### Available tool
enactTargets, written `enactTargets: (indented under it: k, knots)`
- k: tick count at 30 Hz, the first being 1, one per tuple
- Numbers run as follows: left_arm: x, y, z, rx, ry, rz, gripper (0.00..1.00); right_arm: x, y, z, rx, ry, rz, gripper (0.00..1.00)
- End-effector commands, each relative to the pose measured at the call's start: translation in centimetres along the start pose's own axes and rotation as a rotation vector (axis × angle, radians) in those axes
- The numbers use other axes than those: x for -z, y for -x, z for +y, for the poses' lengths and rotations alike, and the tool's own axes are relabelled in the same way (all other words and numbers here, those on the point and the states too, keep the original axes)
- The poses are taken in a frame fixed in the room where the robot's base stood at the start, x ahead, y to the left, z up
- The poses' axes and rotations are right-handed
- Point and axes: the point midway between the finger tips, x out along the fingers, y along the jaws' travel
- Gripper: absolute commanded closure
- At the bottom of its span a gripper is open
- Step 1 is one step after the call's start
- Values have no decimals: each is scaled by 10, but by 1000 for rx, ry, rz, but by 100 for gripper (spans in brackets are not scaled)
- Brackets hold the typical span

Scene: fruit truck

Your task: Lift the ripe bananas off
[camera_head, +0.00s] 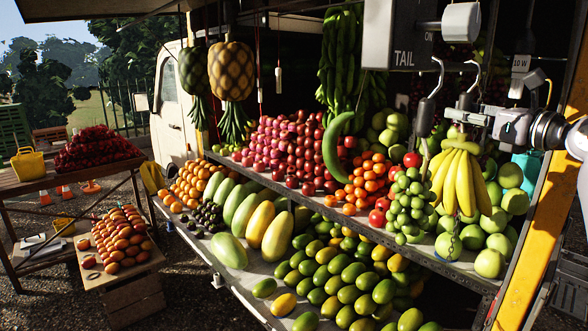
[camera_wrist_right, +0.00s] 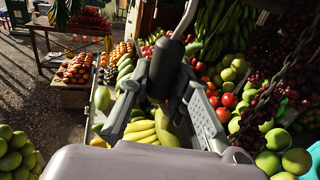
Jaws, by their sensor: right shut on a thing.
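The ripe bananas (camera_head: 461,183) are a yellow bunch with a greenish crown, hanging over the apples at the right of the head view. They also show below the fingers in the wrist view (camera_wrist_right: 140,131). A hook with a dark shaft (camera_wrist_right: 167,72) comes down to the bunch from above. My right gripper (camera_head: 474,114) is just above the crown. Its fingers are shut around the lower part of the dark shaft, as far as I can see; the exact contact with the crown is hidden. My left gripper is not in view.
A hanging scale (camera_head: 408,37) is above, with a second hook (camera_head: 437,75) beside my gripper. A green fruit bunch (camera_head: 410,205) hangs close left of the bananas. Green apples (camera_head: 490,262) lie below. A yellow post (camera_head: 540,230) stands at right.

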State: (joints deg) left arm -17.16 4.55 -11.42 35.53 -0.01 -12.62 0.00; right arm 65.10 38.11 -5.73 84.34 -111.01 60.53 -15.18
Motion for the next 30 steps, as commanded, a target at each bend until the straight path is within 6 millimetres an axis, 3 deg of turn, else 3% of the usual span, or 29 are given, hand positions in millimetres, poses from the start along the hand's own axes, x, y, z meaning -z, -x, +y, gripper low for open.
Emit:
enactTargets:
  k: [30]
  knots:
    - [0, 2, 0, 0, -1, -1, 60, -5, 5, -1, 1, 2, -6, 100]
